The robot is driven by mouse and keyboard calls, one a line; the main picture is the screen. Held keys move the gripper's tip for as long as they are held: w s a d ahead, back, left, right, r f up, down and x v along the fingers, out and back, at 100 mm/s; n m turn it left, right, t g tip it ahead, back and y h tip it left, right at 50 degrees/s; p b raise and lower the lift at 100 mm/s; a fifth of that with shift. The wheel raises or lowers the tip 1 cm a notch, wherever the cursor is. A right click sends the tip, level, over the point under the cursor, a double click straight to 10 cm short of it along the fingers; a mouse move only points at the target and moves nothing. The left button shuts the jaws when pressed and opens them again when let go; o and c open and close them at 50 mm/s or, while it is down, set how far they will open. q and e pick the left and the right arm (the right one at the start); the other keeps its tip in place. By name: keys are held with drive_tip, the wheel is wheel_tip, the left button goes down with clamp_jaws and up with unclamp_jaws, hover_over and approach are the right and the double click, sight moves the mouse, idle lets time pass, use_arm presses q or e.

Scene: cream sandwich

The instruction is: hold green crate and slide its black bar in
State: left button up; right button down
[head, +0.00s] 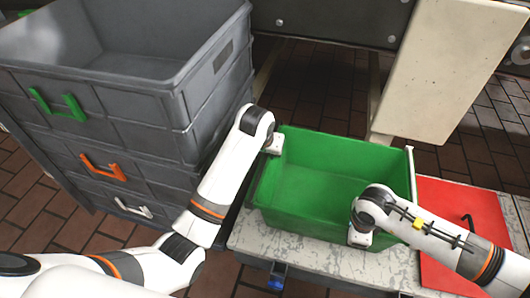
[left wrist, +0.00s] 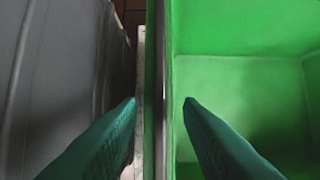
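The green crate (head: 325,157) stands upright and empty on a worn white bench. My left gripper (head: 272,146) is at its far left corner. In the left wrist view the open fingers (left wrist: 160,102) straddle the crate's wall (left wrist: 157,60), one outside and one inside, with small gaps at the tips. My right gripper (head: 360,238) is at the crate's near right wall; its fingers are hidden, so I cannot tell its opening. A thin dark strip runs along the wall between the left fingers; I cannot tell if it is the black bar.
A tall stack of grey crates (head: 178,110) stands close to the left of the green crate. A red panel (head: 450,200) with a black handle (head: 468,220) lies to the right. The worn bench (head: 300,258) shows in front. A cream board (head: 445,70) stands behind.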

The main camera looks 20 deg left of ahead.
use_arm(q)
drive_tip(key=shift+w+f, duration=0.25)
drive_tip(key=shift+f, duration=0.25)
clamp_jaws()
drive_tip(key=d, duration=0.8)
drive_tip(key=shift+d, duration=0.25)
unclamp_jaws()
